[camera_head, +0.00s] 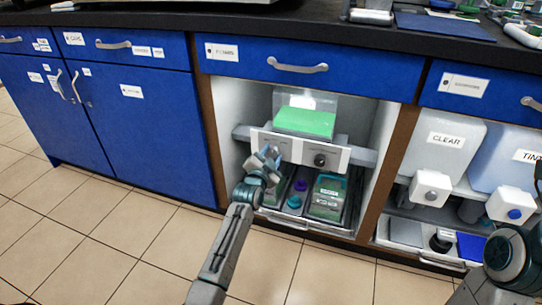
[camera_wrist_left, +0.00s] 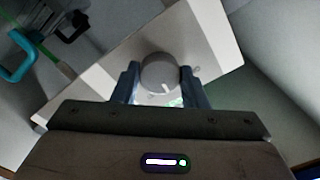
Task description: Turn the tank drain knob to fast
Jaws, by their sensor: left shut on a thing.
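A tank with bright green content (camera_head: 304,122) sits in the open cabinet bay behind a white front panel (camera_head: 335,157). My left gripper (camera_head: 267,157) is at the left part of this panel and hides what is behind it. In the left wrist view its two fingers (camera_wrist_left: 160,78) are shut on a round grey knob (camera_wrist_left: 159,70), one on each side. A small pale mark shows on the knob's lower edge; its setting cannot be read. A second, dark knob (camera_head: 320,160) on the panel's right half is free. My right gripper is out of view.
Below the panel, a pulled-out tray holds green-labelled containers (camera_head: 328,195) and a teal-capped item (camera_head: 294,202). To the right stand the CLEAR tank (camera_head: 447,143) and the TINT tank (camera_head: 510,160), with white valve boxes. The tiled floor in front is free.

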